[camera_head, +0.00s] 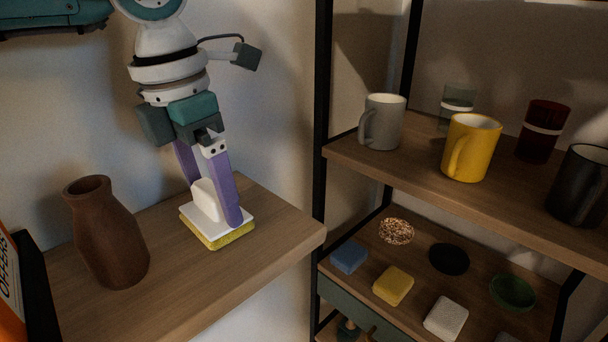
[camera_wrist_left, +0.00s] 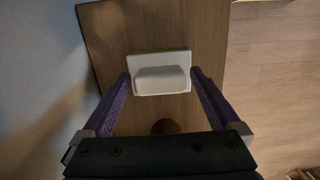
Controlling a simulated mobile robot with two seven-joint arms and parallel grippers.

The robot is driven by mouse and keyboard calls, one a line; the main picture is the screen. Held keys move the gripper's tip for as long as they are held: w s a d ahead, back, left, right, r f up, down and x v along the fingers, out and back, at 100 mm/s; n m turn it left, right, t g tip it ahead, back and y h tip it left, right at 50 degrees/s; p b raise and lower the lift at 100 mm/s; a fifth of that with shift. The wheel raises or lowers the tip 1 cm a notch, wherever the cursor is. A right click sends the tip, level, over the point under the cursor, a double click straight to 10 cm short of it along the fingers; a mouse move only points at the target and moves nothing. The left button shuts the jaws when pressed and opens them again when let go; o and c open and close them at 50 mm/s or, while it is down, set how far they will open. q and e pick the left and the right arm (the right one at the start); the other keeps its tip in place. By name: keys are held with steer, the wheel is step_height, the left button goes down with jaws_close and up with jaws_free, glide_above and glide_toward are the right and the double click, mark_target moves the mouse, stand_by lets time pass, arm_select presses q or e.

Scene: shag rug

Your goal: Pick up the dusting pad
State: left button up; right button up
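The dusting pad (camera_head: 206,206) has a white top with a raised white handle and a yellow underside. It lies flat on the wooden shelf board (camera_head: 185,273), near its right end. My left gripper (camera_head: 212,200) points down over it, with its purple fingers apart. In the left wrist view the fingertips (camera_wrist_left: 160,76) are on either side of the white pad (camera_wrist_left: 161,59), close to its two ends. I cannot tell whether they touch it. The far finger is partly hidden in the head view. My right gripper is not in view.
A brown vase (camera_head: 106,235) stands left of the pad, and an orange-and-black object (camera_head: 22,290) is at the far left. A black-framed rack on the right holds a grey mug (camera_head: 384,122), a yellow mug (camera_head: 470,148) and other cups, with sponges and small dishes below. A wall is behind.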

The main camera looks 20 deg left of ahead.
mark_target(209, 187)
arm_select(q)
steer(key=c, duration=1.2)
steer(key=shift+r, duration=0.1)
step_height(209, 187, up, 20)
steer(key=shift+p, duration=0.55)
